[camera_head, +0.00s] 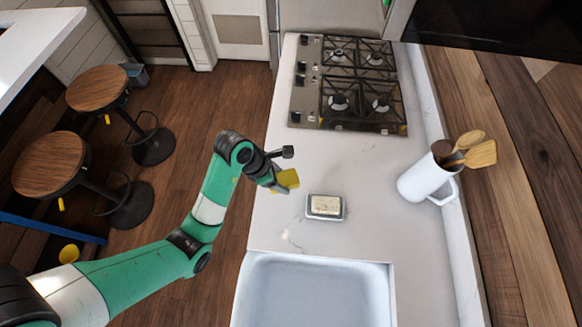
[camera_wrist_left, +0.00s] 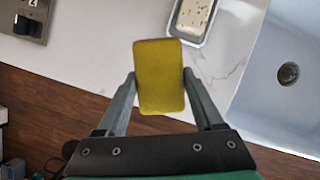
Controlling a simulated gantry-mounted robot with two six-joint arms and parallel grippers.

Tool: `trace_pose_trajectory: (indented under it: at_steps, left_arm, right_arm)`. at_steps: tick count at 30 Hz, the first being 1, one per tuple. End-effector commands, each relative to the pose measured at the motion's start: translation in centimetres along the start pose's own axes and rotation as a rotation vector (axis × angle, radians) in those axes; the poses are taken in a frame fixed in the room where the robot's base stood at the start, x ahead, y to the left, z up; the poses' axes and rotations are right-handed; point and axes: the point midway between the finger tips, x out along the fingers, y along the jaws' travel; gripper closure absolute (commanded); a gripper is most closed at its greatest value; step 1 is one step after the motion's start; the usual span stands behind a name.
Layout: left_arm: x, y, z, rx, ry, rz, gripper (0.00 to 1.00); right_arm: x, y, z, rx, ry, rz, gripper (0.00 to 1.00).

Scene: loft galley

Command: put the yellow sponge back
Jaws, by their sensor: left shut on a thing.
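My left gripper (camera_head: 279,184) is shut on the yellow sponge (camera_head: 287,179), above the front edge of the white counter, left of a small dish (camera_head: 325,207). In the left wrist view the sponge (camera_wrist_left: 159,77) sits between the two fingers of the gripper (camera_wrist_left: 159,80), its broad face toward the camera. The dish (camera_wrist_left: 206,38) there is at the top and holds a pale, speckled block (camera_wrist_left: 194,14). The block (camera_head: 326,205) fills most of the dish in the head view. My right gripper is not in view.
A sink (camera_head: 316,262) lies just below the dish in the head view. A gas cooktop (camera_head: 300,113) is at the far end. A white jug (camera_head: 424,179) with wooden utensils stands at the right. The counter between is clear. Two stools (camera_head: 50,163) stand at the left.

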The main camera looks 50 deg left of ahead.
Motion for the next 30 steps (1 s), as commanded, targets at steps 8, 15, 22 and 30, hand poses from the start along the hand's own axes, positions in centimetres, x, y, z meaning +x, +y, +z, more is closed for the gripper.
trace_pose_trajectory:
  at_steps: [8, 15, 22, 30]
  left_arm:
    - [5.0, 5.9, 1.8, -0.002, 0.002, -0.002, 0.83]
    - [9.3, 8.6, 1.8, 0.001, -0.001, 0.0, 0.83]
    - [9.9, 9.1, 1.9, 0.001, -0.001, 0.001, 0.83]
    - [13.0, 9.2, 0.7, 0.001, 0.0, 0.0, 0.83]
  right_arm:
    - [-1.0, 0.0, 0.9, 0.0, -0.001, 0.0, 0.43]
    - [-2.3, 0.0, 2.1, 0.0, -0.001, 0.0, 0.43]
    - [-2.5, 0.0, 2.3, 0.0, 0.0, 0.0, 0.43]
    - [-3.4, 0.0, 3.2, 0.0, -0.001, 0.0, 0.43]
